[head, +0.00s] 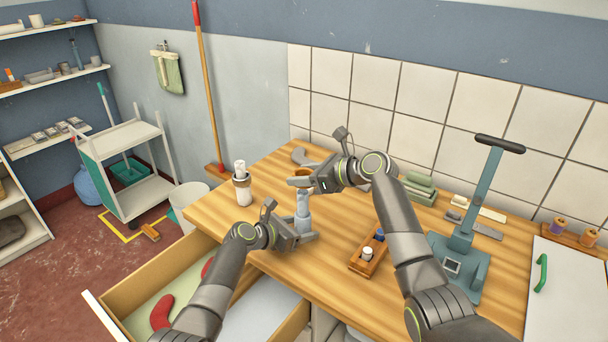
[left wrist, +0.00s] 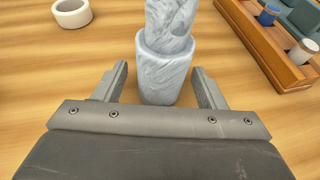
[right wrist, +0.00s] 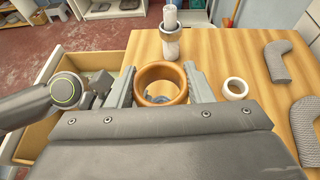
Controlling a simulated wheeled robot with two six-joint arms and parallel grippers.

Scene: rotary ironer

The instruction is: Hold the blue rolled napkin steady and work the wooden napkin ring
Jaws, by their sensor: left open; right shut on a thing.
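The blue rolled napkin (head: 303,206) stands upright on the wooden table, pale blue and marbled, with a wider lower part. My left gripper (head: 304,237) is open at its lower part, one finger on each side. In the left wrist view the napkin (left wrist: 165,72) stands between the fingers, with a clear gap at the left finger and a smaller one at the right. My right gripper (right wrist: 160,84) is shut on the wooden napkin ring (right wrist: 161,72). The ring (head: 302,171) is above the napkin's top, and something bluish shows through its opening.
A white roll in a ring (head: 242,188) stands at the table's left. A white ring (right wrist: 235,88) lies nearby. A wooden tray (head: 369,257) with small bottles sits to the right of the napkin. An open drawer (head: 150,278) is at the front left.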

